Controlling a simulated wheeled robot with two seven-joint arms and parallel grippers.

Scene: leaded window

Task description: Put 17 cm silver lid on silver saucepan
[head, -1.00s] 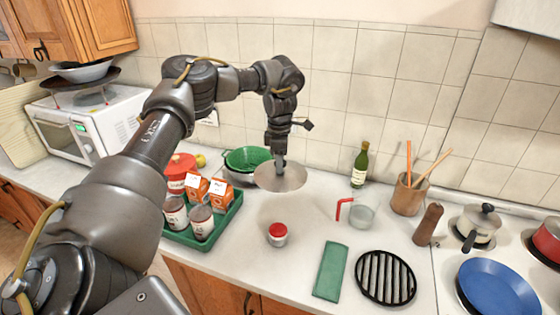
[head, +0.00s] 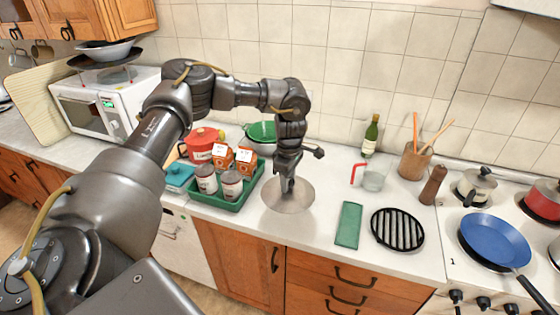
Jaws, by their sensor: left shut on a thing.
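My left gripper (head: 287,188) is shut on a thin, round silver lid (head: 302,203) by its top. The lid hangs roughly level above the counter, in front of the green tray's right end. How high it is I cannot tell. A silver pan with a dark handle and black knob (head: 477,186) stands at the hob's back left and appears covered. Part of another silver rim (head: 555,254) shows at the right picture edge. I cannot tell which is the silver saucepan. My right gripper is not in view.
A green tray (head: 217,204) with cans and cartons stands left of the lid. Right of it are a green cloth (head: 348,225), black grill trivet (head: 397,229), glass jug (head: 373,178), pepper mill (head: 433,185) and utensil pot (head: 414,162). A blue frying pan (head: 495,240) sits on the hob.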

